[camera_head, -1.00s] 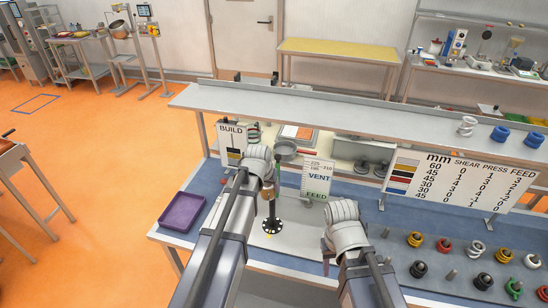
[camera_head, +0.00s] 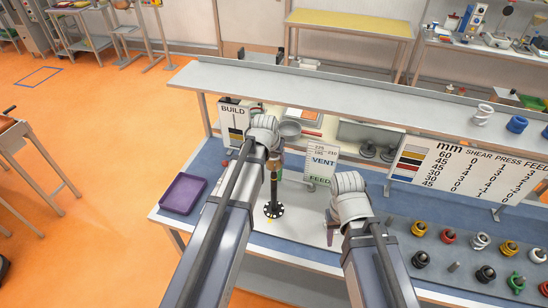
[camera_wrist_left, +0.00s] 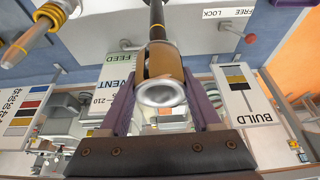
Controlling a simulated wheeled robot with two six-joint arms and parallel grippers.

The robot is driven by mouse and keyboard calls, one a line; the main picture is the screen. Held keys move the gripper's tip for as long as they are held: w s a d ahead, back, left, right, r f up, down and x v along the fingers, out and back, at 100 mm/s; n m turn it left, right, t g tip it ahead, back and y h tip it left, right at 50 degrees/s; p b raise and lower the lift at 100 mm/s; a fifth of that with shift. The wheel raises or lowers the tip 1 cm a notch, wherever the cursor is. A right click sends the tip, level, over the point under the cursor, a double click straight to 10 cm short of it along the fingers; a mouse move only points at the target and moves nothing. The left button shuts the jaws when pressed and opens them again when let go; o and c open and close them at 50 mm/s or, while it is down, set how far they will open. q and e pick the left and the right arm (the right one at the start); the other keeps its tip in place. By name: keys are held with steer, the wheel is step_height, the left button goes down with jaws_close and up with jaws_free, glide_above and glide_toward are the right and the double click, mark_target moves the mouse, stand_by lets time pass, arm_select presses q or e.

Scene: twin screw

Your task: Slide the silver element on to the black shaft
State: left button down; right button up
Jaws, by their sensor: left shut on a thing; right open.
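The black shaft (camera_head: 274,190) stands upright on a dark round flange on the white board, and its dark length with a yellow band shows in the left wrist view (camera_wrist_left: 157,18). My left gripper (camera_head: 276,160) is over the shaft, shut on the silver element, which looks tan with a pale round end in the left wrist view (camera_wrist_left: 160,92). The element is in line with the shaft. I cannot tell whether the shaft's tip is inside it. My right gripper (camera_head: 331,228) is open and empty to the right of the shaft, partly hidden by its arm.
A purple tray (camera_head: 184,193) lies at the left. The BUILD sign (camera_head: 233,113) and VENT sign (camera_head: 321,165) stand behind the shaft. A grey shelf (camera_head: 330,105) runs above the back of the table. Several coloured rings sit on a panel (camera_head: 430,247) at the right.

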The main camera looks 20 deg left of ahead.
mark_target(274, 184)
arm_select(q)
steer(key=shift+s+f+b, duration=0.1)
steer(key=shift+f+b, duration=0.35)
steer(key=shift+f, duration=0.1)
steer(key=shift+f+b, duration=1.5)
steer(key=shift+f, duration=0.15)
steer(key=shift+f+b, duration=5.3)
steer(key=shift+b, duration=0.15)
steer(key=shift+c, duration=2.2)
jaws_free()
steer(key=shift+r, duration=0.2)
steer(key=o, duration=0.4)
steer(key=shift+p, duration=0.3)
steer(key=p+v, duration=0.7)
steer(key=shift+s+r, duration=0.2)
steer(key=shift+r, duration=0.1)
